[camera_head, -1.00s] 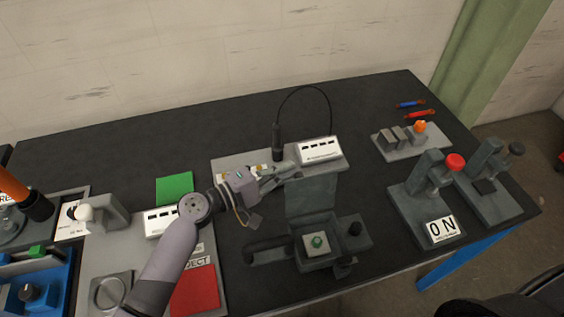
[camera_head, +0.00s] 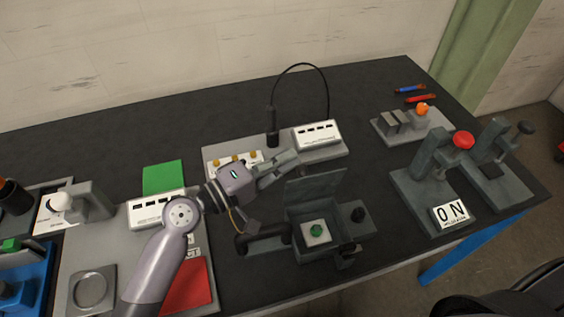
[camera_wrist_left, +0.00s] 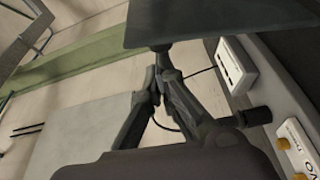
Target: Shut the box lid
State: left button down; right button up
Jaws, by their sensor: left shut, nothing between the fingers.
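The grey box (camera_head: 341,253) stands near the table's front edge with its lid (camera_head: 315,187) raised, tilted up at the back. Inside it sits a pale block with a green button (camera_head: 316,230). My left gripper (camera_head: 296,158) is shut and empty, just behind the lid's top edge at its left part; I cannot tell whether it touches the lid. In the left wrist view its fingertips (camera_wrist_left: 157,72) are together, right by a dark flat panel (camera_wrist_left: 215,22) that appears to be the lid. My right gripper is not in view.
A white socket block (camera_head: 317,135) and an upright black tool (camera_head: 272,128) stand behind the gripper. Lever stands, one with an ON sign (camera_head: 451,213), are right of the box. A green square (camera_head: 163,177) and red square (camera_head: 188,284) lie left.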

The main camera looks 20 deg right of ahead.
pick_arm(q)
jog(key=s+f+m+b, duration=0.2)
jog(key=s+b, duration=0.3)
jog(key=s, duration=0.1)
jog(key=s+f+m+h+b, duration=0.1)
jog(key=s+f+m+b, duration=0.2)
jog(key=s+b, duration=0.2)
jog(key=shift+s+h, duration=0.3)
jog(key=shift+s, duration=1)
jog(key=shift+r, duration=0.1)
